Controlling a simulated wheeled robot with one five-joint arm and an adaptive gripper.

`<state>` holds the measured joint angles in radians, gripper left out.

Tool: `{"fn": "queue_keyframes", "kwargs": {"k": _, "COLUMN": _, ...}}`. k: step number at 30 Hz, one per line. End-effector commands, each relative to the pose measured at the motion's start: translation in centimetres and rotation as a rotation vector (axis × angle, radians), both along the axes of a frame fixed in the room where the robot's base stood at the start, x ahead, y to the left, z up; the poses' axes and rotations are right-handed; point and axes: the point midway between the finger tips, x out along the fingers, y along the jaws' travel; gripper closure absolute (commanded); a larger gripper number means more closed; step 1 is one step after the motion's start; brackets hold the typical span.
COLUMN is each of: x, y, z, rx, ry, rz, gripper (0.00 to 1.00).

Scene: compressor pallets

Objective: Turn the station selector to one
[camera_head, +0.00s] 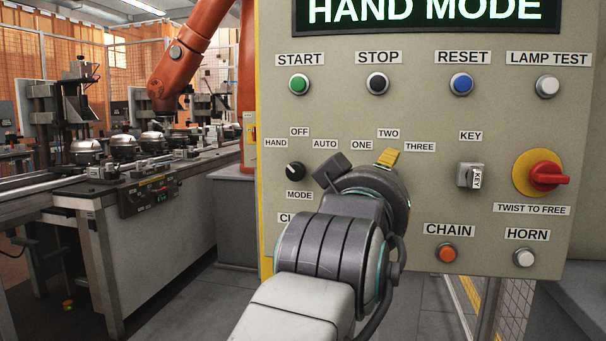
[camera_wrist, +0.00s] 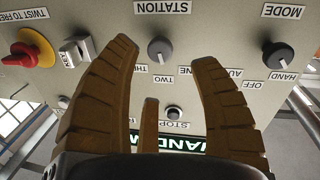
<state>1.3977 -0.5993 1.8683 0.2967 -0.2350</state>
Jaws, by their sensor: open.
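The station selector is a dark round knob (camera_wrist: 161,49) under the STATION label in the wrist view, which shows the panel upside down. Its pale mark seems to face the TWO label (camera_wrist: 160,79), but it is small. My gripper (camera_wrist: 164,52) is open, with tan fingers on both sides of the knob and a gap to each; whether the tips reach its depth is unclear. In the head view my gripper (camera_head: 387,158) covers the knob. The labels ONE (camera_head: 362,145), TWO (camera_head: 388,133) and THREE (camera_head: 419,146) show around it.
The mode knob (camera_head: 295,171) is left of my gripper. The key switch (camera_head: 469,177) and red twist knob (camera_head: 546,176) are to the right. A row of buttons including STOP (camera_head: 377,83) is above; the orange CHAIN button (camera_head: 446,252) is below.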

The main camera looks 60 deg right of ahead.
Motion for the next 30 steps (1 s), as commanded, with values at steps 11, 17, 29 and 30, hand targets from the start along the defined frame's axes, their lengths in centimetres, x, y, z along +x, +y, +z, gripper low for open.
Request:
{"fn": "queue_keyframes", "kwargs": {"k": 11, "x": 0.2, "y": -1.0, "z": -0.4, "rx": 0.03, "ry": -0.137, "rz": 0.0, "gripper": 0.44}}
{"fn": "queue_keyframes", "kwargs": {"k": 17, "x": 0.5, "y": -2.9, "z": -0.6, "rx": 0.029, "ry": -0.135, "rz": 0.0, "gripper": 0.44}}
{"fn": "queue_keyframes", "kwargs": {"k": 29, "x": 1.1, "y": -6.2, "z": -0.2, "rx": 0.03, "ry": -0.134, "rz": 0.0, "gripper": 0.44}}
{"fn": "queue_keyframes", "kwargs": {"k": 30, "x": 1.1, "y": -6.4, "z": -0.2, "rx": 0.03, "ry": -0.134, "rz": 0.0, "gripper": 0.44}}
